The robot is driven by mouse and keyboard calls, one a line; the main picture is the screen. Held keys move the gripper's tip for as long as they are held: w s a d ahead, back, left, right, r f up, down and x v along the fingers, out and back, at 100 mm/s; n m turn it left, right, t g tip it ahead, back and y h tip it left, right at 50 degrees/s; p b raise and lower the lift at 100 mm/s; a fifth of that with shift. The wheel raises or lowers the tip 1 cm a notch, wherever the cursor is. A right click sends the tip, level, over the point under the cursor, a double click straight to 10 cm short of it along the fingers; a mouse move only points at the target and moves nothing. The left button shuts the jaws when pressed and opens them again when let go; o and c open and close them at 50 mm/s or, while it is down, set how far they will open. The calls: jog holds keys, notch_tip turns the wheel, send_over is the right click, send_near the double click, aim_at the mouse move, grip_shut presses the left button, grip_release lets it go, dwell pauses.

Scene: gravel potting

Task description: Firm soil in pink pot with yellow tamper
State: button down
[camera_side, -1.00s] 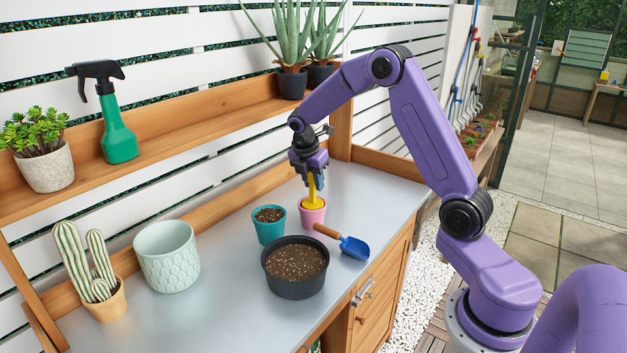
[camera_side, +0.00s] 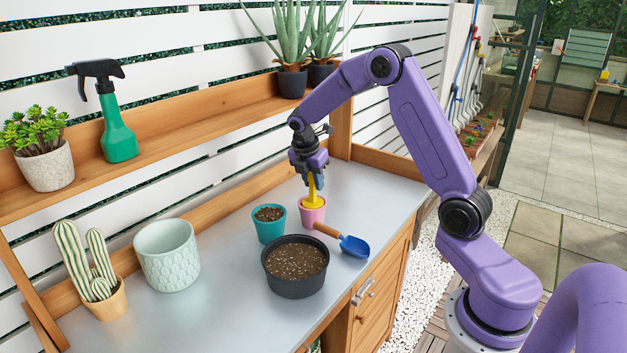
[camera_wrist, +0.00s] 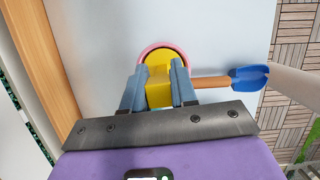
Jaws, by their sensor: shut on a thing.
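The yellow tamper (camera_side: 313,190) is upright, with its wide lower end at the mouth of the pink pot (camera_side: 312,216). My gripper (camera_side: 312,177) is shut on the tamper's handle, directly above the pot. In the wrist view, the tamper (camera_wrist: 159,86) sits between my two fingers (camera_wrist: 158,92), and its yellow disc covers most of the pot's opening. The pink rim (camera_wrist: 164,45) shows as an arc around it. The soil inside the pink pot is hidden by the tamper.
A teal pot with soil (camera_side: 269,228) stands just left of the pink pot. A blue trowel (camera_side: 353,246) lies close on its right, and a black pot of soil (camera_side: 296,284) stands in front. A pale green pot (camera_side: 167,262) and a cactus (camera_side: 95,260) are farther left.

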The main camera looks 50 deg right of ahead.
jog(key=shift+r, duration=3)
